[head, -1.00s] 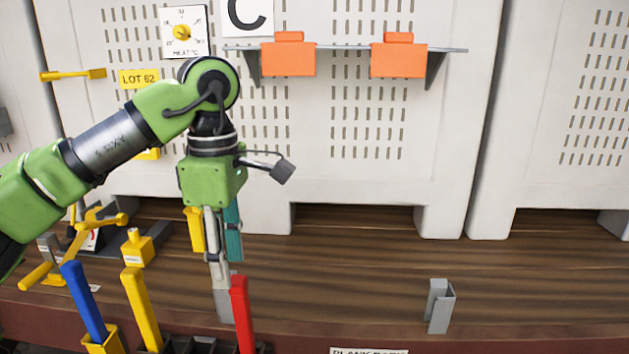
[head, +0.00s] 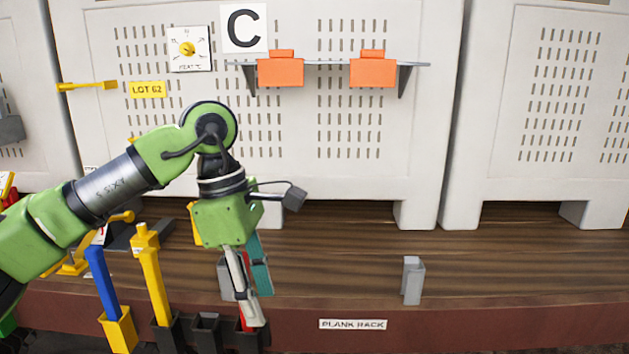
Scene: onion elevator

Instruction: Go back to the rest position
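My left gripper (head: 254,316) hangs pointing down in front of the workbench, seen nearly edge-on. Its pale finger reaches the bench's front edge, and I cannot tell whether the fingers are open or shut. A teal piece (head: 261,268) shows just behind and right of the finger; I cannot tell if it is part of the gripper or held. The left arm is bent, its elbow above the gripper. My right gripper is not in view.
Blue (head: 103,283) and yellow (head: 152,280) handles stand in holders at the front left. A red handle (head: 244,322) is mostly hidden behind the finger. Grey brackets (head: 412,281) stand on the bench (head: 330,265). Orange boxes (head: 280,71) sit on a wall shelf. The bench's middle right is clear.

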